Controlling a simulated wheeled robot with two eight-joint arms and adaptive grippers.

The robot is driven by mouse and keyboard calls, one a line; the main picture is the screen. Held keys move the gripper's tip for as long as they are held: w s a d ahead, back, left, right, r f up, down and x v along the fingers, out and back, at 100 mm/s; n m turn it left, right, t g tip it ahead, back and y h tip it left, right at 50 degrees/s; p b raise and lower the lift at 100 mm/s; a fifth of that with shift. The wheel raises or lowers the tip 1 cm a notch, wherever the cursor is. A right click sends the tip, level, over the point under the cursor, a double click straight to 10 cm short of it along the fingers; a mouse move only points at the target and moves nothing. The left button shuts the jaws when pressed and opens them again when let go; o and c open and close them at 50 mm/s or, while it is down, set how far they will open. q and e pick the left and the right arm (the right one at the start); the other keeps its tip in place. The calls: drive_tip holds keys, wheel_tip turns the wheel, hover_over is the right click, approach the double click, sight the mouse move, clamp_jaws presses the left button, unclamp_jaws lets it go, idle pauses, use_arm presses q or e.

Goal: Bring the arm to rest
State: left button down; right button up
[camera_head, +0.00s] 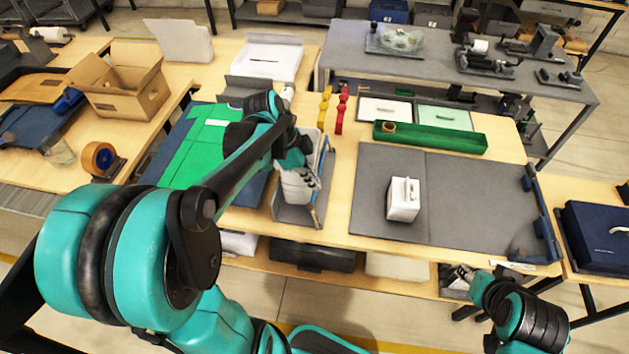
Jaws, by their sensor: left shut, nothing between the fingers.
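My left arm, teal and black, reaches in from the left across the wooden table. My right gripper (459,274) is low at the right, in front of the table edge. It is small and partly hidden by my right arm, so its jaws are unclear.
A white box (403,200) stands on the grey mat (470,205). A green tray (430,138) lies behind it. Green fabric (200,150) lies left of my left gripper. A cardboard box (118,88) stands at the left. The mat's right half is mostly clear.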

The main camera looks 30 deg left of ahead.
idle(0.3)
use_arm(q)
drive_tip(key=s+d+n+t+y+b, duration=0.3)
drive_tip(key=s+n, duration=0.5)
drive_tip(key=n, duration=0.5)
drive_tip(key=d+t+y, duration=0.1)
drive_tip(key=d+t, duration=0.1)
drive_tip(key=d, duration=0.1)
drive_tip(key=shift+s+f, duration=0.35)
